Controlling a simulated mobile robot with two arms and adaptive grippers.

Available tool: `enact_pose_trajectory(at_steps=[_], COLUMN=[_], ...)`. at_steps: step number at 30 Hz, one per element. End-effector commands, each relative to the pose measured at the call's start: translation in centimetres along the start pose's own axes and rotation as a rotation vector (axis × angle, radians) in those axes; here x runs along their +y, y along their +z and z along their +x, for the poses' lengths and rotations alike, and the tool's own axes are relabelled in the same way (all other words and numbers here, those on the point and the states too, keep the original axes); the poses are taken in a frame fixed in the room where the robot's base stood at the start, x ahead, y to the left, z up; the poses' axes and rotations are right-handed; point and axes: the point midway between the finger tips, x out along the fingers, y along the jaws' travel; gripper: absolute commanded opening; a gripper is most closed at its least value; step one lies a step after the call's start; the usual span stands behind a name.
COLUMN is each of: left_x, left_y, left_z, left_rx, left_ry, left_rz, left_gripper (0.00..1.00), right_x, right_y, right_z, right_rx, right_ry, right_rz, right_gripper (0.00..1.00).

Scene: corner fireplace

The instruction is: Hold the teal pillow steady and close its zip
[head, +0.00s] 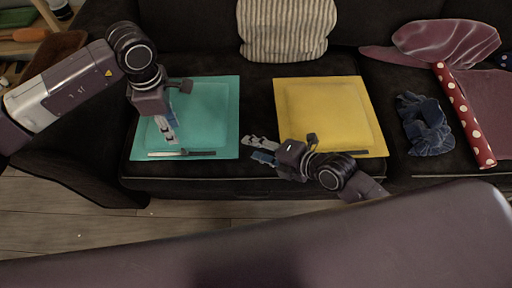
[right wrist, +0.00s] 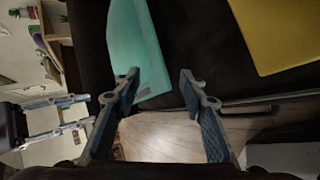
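The teal pillow (head: 205,110) lies flat on the left seat of the dark sofa. A zip (head: 182,154) runs along its front edge, pale on the left part and dark on the right part; its pull is too small to make out. My left gripper (head: 170,135) points down over the pillow's left front part, just behind the zip. In the right wrist view its two fingers are apart, with nothing seen between them; contact with the pillow is unclear. My right gripper (head: 256,149) is open and empty, right of the pillow's front right corner. The pillow also shows in the right wrist view (right wrist: 138,45).
A yellow pillow (head: 325,115) lies on the middle seat, close to my right gripper. A striped cushion (head: 285,30) leans on the backrest. A crumpled blue cloth (head: 425,125) and a red dotted roll (head: 465,115) lie at the right. Dark seat shows between the pillows.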

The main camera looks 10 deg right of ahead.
Motion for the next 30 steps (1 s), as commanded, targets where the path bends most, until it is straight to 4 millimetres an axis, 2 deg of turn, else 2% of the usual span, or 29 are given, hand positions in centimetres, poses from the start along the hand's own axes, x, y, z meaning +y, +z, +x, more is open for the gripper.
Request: enact_pose_trajectory(at_steps=[16, 21, 28, 30], left_x=[0.0, 0.0, 0.0, 0.0], left_y=[0.0, 0.0, 0.0, 0.0], left_z=[0.0, 0.0, 0.0, 0.0], left_rx=[0.000, 0.000, 0.000, 0.000], left_ry=[0.000, 0.000, 0.000, 0.000], left_rz=[0.000, 0.000, 0.000, 0.000], left_gripper=[0.29, 0.29, 0.29, 0.29], right_x=[0.0, 0.0, -0.1, -0.1], right_y=[-0.2, -0.3, -0.3, -0.3], right_z=[6.9, 7.7, 7.7, 7.7], right_rx=[0.004, 0.004, 0.004, 0.004], right_ry=[0.003, 0.001, 0.001, 0.001], right_rz=[0.002, 0.000, -0.001, -0.001], right_gripper=[0.39, 0.39, 0.39, 0.32])
